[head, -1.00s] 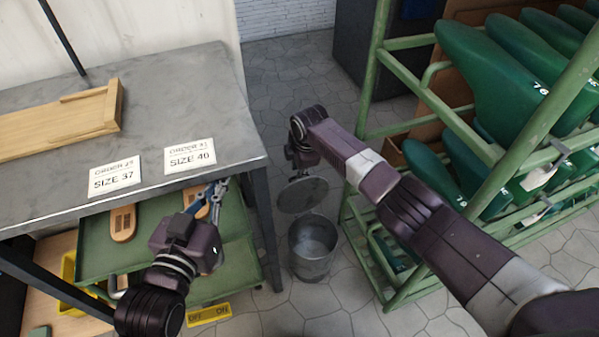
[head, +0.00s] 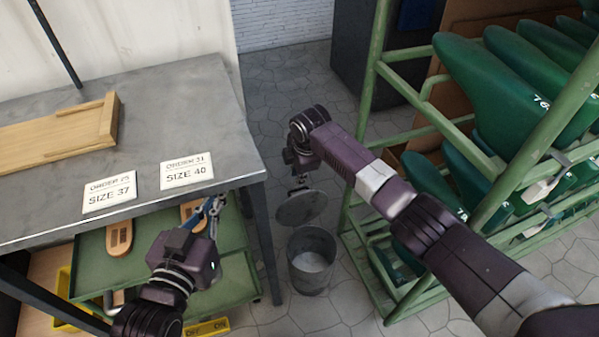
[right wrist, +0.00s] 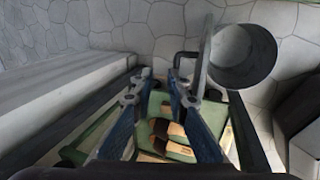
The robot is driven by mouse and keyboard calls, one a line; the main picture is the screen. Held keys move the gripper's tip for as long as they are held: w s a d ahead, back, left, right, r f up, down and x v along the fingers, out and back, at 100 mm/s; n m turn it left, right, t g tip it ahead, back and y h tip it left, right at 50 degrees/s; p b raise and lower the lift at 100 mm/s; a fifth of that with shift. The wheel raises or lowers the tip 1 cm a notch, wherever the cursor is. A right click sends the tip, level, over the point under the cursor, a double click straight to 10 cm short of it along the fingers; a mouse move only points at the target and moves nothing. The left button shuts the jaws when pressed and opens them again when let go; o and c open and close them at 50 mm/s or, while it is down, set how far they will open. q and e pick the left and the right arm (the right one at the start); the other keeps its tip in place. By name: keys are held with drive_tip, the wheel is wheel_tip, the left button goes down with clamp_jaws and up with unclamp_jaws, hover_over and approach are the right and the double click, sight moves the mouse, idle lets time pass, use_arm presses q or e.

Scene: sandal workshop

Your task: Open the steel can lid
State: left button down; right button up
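The steel can (head: 311,270) stands open on the floor between the table and the green rack. Its round lid (head: 295,207) is tilted up beside the rim. In the right wrist view the lid (right wrist: 204,55) shows nearly edge-on next to the can (right wrist: 243,58), with its dark handle (right wrist: 180,60) toward my fingers. My right gripper (right wrist: 160,76) is open, with a gap between its tips; the handle is close to the right-hand tip, and contact is unclear. In the head view the right arm mostly hides this gripper. My left gripper (head: 212,207) is by the table's front edge; its finger gap is unclear.
The grey table (head: 190,110) holds two order cards and a wooden tray (head: 60,130). Below it is a green cart (head: 235,255) with wooden soles. The green rack (head: 350,215) with green lasts stands close to the right of the can. Floor behind is clear.

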drive_tip(key=v, duration=0.2)
drive_tip(key=shift+s+r, duration=0.2)
drive_tip(key=shift+s, duration=0.05)
drive_tip(key=shift+s+d+r, duration=0.15)
drive_tip(key=shift+s+r, duration=0.2)
drive_tip(key=shift+r, duration=0.2)
drive_tip(key=shift+f, duration=0.1)
